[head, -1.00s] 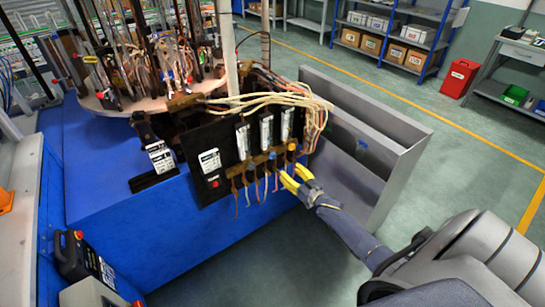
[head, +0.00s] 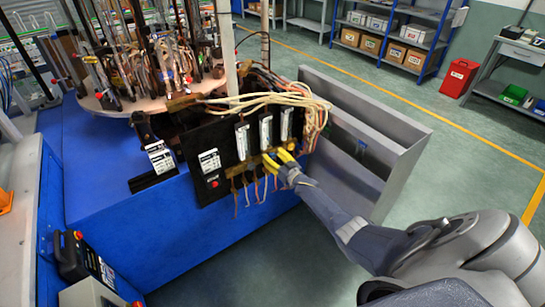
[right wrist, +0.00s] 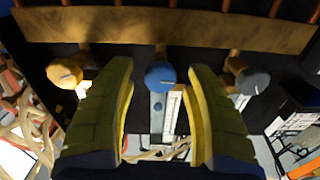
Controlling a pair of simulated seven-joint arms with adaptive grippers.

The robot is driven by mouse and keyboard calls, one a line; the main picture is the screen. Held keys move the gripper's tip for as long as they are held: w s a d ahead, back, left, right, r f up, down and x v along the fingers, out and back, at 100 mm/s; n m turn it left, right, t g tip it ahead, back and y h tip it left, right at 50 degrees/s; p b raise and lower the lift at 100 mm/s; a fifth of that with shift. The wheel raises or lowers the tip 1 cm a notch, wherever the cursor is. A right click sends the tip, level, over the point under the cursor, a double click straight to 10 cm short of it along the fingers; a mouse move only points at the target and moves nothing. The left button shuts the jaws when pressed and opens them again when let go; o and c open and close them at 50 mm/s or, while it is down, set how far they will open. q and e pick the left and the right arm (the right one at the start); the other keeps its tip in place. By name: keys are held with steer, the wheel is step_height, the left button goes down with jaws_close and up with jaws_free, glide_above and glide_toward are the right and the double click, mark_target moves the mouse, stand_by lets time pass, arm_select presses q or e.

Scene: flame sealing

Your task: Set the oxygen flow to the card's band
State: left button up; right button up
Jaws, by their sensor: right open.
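A black panel (head: 223,170) holds three upright flow tubes (head: 266,132), with a brass strip and knobs below them. My right gripper (head: 278,158) is open at the strip, below the middle and right tubes. In the right wrist view, a blue knob (right wrist: 160,76) sits between its two yellow fingers (right wrist: 161,100), with gaps on both sides. A yellow knob (right wrist: 65,72) is outside the left finger and a grey knob (right wrist: 252,80) outside the right one. A white card (head: 160,156) stands left of the panel; its print is too small to read. My left gripper is not in view.
Pale hoses (head: 270,102) loop over the panel's top, and thin wires hang below it. A grey metal bin (head: 380,150) stands just right of the panel. A round rack of tools (head: 120,100) is at the back left. The floor in front is clear.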

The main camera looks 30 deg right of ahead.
steer(key=shift+w, duration=0.25)
steer(key=shift+o, duration=0.2)
jaws_close()
stand_by(0.3)
